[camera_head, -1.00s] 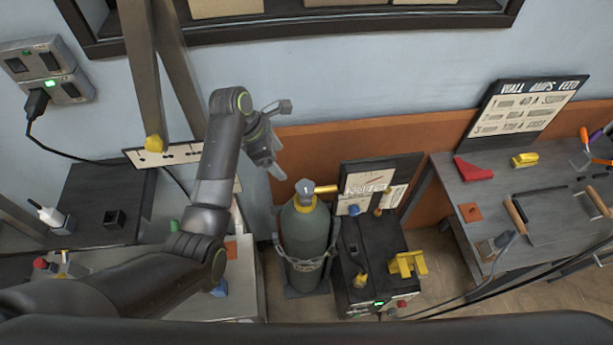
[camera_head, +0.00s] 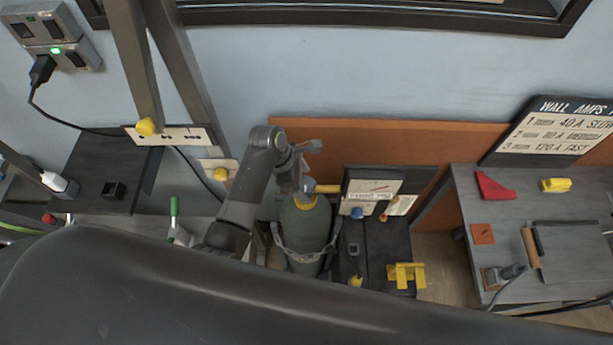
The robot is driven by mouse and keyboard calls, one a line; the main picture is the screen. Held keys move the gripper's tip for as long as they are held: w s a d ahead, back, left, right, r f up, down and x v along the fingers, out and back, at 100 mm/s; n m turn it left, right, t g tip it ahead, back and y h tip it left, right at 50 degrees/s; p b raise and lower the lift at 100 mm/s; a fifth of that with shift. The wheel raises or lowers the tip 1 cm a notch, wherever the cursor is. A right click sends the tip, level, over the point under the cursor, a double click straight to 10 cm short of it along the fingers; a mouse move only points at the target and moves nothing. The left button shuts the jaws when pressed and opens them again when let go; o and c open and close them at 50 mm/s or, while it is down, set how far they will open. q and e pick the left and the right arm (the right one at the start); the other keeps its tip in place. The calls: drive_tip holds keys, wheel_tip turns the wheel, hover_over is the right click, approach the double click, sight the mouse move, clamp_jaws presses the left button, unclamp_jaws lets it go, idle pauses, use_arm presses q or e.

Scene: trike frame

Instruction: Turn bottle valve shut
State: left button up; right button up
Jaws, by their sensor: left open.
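The green gas bottle (camera_head: 305,228) stands upright, with a chain around its body. Its valve (camera_head: 306,199) is at the top, beside a brass-coloured fitting (camera_head: 326,189) that points right. My left gripper (camera_head: 306,168) is open at the bottle's top, just above and behind the valve as seen here. My left wrist partly overlaps the valve area, so I cannot tell whether the fingers touch it. My right gripper is not in view.
A grey workbench (camera_head: 480,203) is further right. An orange board (camera_head: 420,145) runs along the wall behind.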

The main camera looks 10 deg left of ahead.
use_arm(q)
drive_tip(key=shift+s+a, duration=0.1)
drive_tip(key=shift+s, duration=0.05)
drive_tip(key=shift+c, duration=0.6)
drive_tip(key=c, duration=0.8)
drive_tip(key=shift+c, duration=0.3)
